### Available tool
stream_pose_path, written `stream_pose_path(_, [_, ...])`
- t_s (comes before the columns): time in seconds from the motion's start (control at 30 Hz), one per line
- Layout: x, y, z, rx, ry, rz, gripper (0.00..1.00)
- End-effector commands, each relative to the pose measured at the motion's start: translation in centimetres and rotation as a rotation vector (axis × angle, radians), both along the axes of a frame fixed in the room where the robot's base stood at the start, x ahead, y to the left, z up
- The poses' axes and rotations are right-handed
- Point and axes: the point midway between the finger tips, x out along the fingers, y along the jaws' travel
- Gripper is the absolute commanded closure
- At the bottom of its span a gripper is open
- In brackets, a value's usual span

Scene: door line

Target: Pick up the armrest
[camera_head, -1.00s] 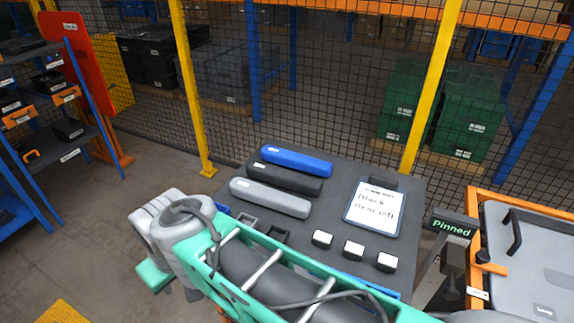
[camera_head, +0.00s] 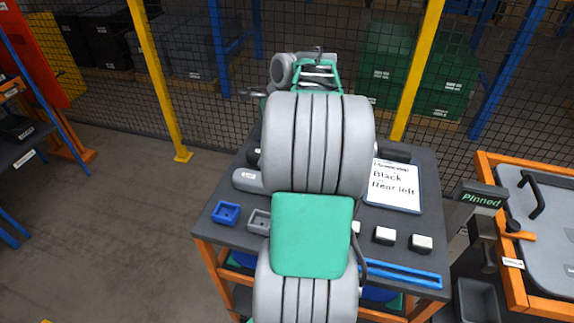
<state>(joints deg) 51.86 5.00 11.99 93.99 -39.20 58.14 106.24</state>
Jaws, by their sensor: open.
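The grey armrest (camera_head: 247,180) lies on the dark table top (camera_head: 228,190), with only its left end showing. A small dark piece of the black armrest (camera_head: 254,160) shows just behind it. The blue armrest is hidden behind my arm. A sign (camera_head: 394,186) on the table reads "Black" and "Rear left", its top line too small to read surely. My arm reaches out over the middle of the table and covers most of the armrests.
A blue holder (camera_head: 226,213) and a grey holder (camera_head: 259,220) sit at the table's front left. White-topped blocks (camera_head: 385,236) stand at the front right. A mesh fence with a yellow post (camera_head: 160,80) runs behind. An orange-framed cart (camera_head: 500,240) stands close on the right.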

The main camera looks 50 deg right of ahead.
Motion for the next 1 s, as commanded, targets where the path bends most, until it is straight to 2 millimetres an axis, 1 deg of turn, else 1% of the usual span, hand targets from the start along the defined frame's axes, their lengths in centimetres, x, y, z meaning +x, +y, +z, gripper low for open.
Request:
stream_pose_path(0.03, [-1.1,-3.3,-1.2,0.059,0.017,-0.151,0.24])
stream_pose_path(0.1, [-2.4,-6.4,-2.0,0.127,0.032,-0.322,0.24])
stream_pose_path(0.2, [-3.7,-8.8,-2.7,0.187,0.047,-0.465,0.24])
stream_pose_path(0.3, [-3.7,-9.2,-3.6,0.205,0.051,-0.509,0.24])
stream_pose_path(0.47, [-2.9,-8.7,-5.7,0.206,0.052,-0.508,0.24])
stream_pose_path(0.7, [-1.3,-8.2,-9.3,0.205,0.052,-0.508,0.24])
stream_pose_path(0.8, [-1.1,-8.1,-9.8,0.202,0.051,-0.508,0.24])
stream_pose_path(1.0, [-1.1,-8.1,-9.8,0.202,0.051,-0.508,0.24])
